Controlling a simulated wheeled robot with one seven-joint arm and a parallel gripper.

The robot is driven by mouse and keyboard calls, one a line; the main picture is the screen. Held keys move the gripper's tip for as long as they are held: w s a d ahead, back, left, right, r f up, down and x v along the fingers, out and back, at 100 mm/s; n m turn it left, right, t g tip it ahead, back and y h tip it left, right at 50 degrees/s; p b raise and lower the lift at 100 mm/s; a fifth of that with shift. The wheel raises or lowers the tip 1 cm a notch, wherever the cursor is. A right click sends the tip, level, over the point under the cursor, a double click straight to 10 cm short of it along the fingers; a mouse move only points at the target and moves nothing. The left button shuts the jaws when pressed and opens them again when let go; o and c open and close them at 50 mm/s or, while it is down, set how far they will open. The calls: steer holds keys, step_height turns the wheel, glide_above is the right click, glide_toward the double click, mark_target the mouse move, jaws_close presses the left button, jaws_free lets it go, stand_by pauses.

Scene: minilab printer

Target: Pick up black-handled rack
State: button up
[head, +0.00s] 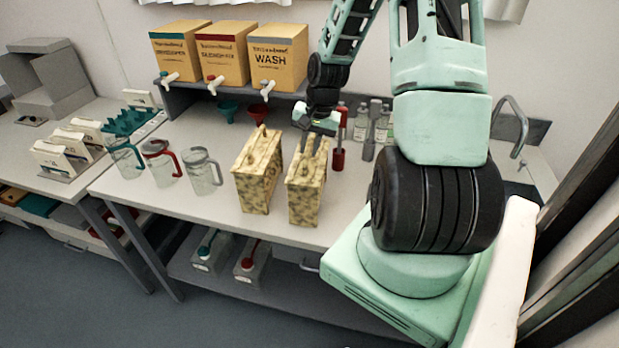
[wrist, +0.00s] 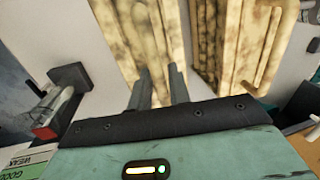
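Two upright, box-shaped racks with a mottled tan-and-brown surface stand side by side on the bench: a left one (head: 257,170) and a right one (head: 306,190). Each has a handle on top; I see no clearly black handle on either. My gripper (head: 311,142) points down over the top of the right rack. In the wrist view my two fingers (wrist: 160,75) are apart, with the near rack (wrist: 150,35) just beyond and partly between them. I cannot tell whether they touch its handle. The other rack (wrist: 230,45) shows to the right there.
Clear jugs with teal, red and grey handles (head: 203,172) stand left of the racks. Labelled tanks (head: 271,57) with taps sit on a shelf behind. A red-and-grey tool (head: 339,150) and small bottles (head: 383,125) stand to the right. The bench's front strip (head: 225,217) is clear.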

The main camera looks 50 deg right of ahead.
steer(key=shift+f, duration=0.15)
jaws_close()
steer(key=shift+w, duration=0.1)
stand_by(1.3)
